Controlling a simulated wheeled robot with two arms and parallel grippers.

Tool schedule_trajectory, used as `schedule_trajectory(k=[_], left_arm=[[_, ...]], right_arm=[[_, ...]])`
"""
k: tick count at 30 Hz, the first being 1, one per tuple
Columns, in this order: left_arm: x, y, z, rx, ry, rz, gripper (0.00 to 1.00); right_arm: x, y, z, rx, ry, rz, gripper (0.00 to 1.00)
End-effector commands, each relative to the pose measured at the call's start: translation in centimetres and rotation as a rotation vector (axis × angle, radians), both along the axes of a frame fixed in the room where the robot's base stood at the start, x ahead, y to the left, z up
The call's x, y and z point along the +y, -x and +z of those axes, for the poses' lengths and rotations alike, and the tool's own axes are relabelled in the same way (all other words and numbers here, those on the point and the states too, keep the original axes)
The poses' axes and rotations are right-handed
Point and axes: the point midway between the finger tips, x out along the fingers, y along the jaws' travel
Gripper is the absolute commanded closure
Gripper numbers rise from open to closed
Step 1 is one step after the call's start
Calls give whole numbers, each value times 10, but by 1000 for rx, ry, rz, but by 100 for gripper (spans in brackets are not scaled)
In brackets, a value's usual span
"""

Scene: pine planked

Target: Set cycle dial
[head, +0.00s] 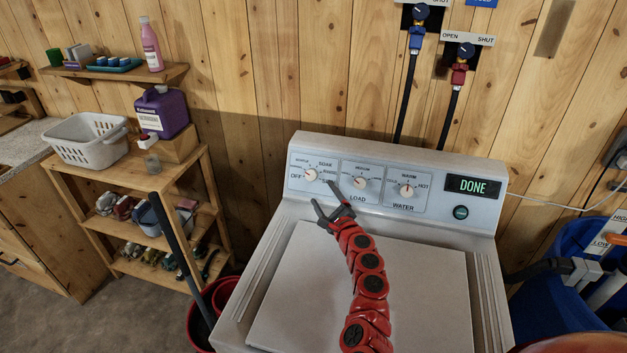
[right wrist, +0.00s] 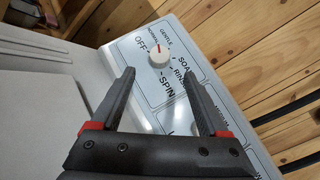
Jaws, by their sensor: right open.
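The cycle dial (head: 310,174) is a round white knob at the left end of the washer's control panel. In the right wrist view the dial (right wrist: 159,56) carries a red pointer mark aimed up toward the NORMAL and GENTLE labels; I cannot tell exactly which. OFF, SPIN, RINSE and SOAK are also printed around it. My right gripper (head: 322,193) is open and empty, just in front of and below the dial. In the right wrist view its fingertips (right wrist: 157,70) lie on either side of the dial, apart from it. My left gripper is out of view.
The load dial (head: 360,182) and water dial (head: 407,190) sit to the right on the panel, then a display (head: 472,187) reading DONE above a dark green button (head: 460,212). A shelf with a basket (head: 88,140) stands left.

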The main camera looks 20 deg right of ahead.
Motion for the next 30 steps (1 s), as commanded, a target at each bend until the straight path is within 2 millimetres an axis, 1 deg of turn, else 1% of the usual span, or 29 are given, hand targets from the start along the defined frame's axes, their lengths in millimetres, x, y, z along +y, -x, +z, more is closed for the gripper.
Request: schedule_trajectory(k=[1, 6, 18, 24, 30], left_arm=[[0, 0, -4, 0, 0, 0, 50], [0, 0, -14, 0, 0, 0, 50], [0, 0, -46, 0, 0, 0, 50], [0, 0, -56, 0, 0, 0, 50], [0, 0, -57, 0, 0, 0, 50]], right_arm=[[1, -7, -2, 1, 5, 4, 22], [2, -28, -2, 0, 7, 3, 22], [6, -71, -6, 3, 8, 6, 22], [4, -84, -3, 1, 6, 0, 22], [5, -89, -1, 1, 1, -1, 22]])
